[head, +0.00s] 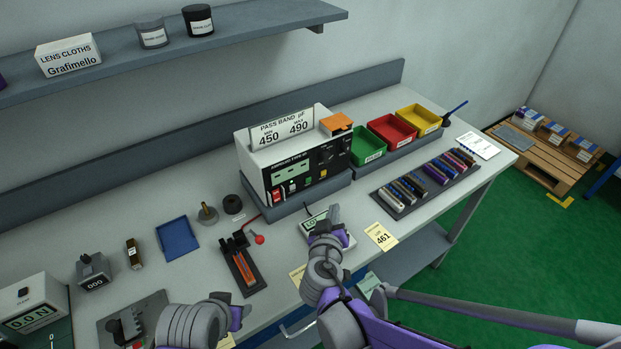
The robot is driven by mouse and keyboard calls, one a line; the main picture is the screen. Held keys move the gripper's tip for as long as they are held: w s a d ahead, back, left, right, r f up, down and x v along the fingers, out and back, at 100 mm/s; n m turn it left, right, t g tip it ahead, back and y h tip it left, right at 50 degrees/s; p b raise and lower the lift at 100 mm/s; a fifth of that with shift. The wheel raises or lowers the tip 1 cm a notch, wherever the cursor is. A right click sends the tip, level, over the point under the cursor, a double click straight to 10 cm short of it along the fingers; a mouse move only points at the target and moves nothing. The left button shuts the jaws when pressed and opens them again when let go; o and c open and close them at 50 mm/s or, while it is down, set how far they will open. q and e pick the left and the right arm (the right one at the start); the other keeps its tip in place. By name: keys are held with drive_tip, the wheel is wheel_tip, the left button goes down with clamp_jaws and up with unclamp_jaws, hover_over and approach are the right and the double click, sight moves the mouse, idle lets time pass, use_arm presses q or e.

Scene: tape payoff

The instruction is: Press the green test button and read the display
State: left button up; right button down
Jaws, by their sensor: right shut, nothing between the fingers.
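The white and black tester (262,155) stands at the back of the bench under a sign reading PASS BAND µF, MIN 450, MAX 490. Its front has a pale green display (290,173), too small to read.
Green (367,144), red (392,131) and yellow (418,118) bins stand right of the tester. A dark tray (408,206) of cylinders lies in front. A yellow card reading 461 (381,237) and a red-knobbed fixture (240,268) lie near my right gripper.

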sight(308, 180)
drive_tip(key=shift+w+a, duration=0.85)
drive_tip(key=shift+w, duration=0.35)
drive_tip(key=shift+w+a, duration=0.8)
drive_tip(key=shift+w, duration=0.4)
drive_tip(key=shift+w+a, duration=0.85)
drive_tip(key=shift+w, duration=0.35)
drive_tip(key=shift+w+a, duration=0.25)
drive_tip(key=shift+w, duration=0.1)
drive_tip(key=shift+w+a, duration=0.25)
drive_tip(key=shift+s+d, duration=0.1)
drive_tip(key=shift+s, duration=0.05)
idle(0.5)
drive_tip(key=shift+s+d, duration=0.4)
drive_tip(key=shift+s, duration=0.1)
